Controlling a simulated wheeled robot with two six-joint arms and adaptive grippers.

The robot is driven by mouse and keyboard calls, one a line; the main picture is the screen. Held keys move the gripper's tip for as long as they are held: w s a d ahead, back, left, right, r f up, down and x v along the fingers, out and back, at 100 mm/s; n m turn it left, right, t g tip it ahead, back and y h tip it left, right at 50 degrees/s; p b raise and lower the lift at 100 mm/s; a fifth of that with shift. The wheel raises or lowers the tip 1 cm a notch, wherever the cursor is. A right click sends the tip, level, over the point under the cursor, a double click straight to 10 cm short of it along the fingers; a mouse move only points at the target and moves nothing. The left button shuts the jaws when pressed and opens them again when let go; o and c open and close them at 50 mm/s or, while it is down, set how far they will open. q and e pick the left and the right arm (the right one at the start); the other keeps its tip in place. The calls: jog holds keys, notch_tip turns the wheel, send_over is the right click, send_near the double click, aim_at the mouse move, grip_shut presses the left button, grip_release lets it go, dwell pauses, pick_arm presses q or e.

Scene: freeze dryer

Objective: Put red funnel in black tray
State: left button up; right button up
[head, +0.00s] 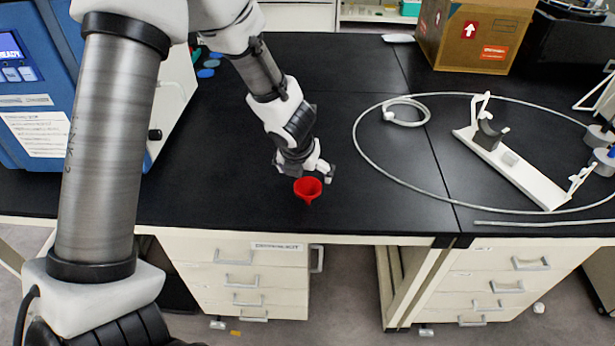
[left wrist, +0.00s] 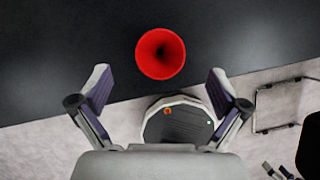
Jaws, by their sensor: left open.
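The red funnel (head: 308,188) is on the black bench top near its front edge, below the left gripper in the head view. In the left wrist view the funnel (left wrist: 160,53) shows its round mouth, just beyond the fingertips and midway between them. My left gripper (head: 306,174) is open and empty, close to the funnel; its two fingers also show wide apart in the left wrist view (left wrist: 160,84). I cannot tell whether it touches the funnel. I see no black tray for certain in either view. My right gripper is not in view.
A blue machine (head: 40,120) stands at the left. A grey hose (head: 358,150) loops across the right side around a white stand (head: 520,172). A cardboard box (head: 472,35) is at the back right. The bench middle is mostly clear.

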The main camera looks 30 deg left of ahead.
aim_at(310, 189)
pick_arm(q)
jog(key=b+x, duration=0.2)
jog(key=x, duration=0.5)
jog(key=shift+s+f, duration=0.1)
jog(key=shift+f, duration=0.2)
jog(key=shift+d+r, duration=0.1)
jog(key=shift+c, duration=0.4)
jog(key=shift+s, duration=0.1)
jog(key=c, duration=1)
jog(key=shift+r, duration=0.1)
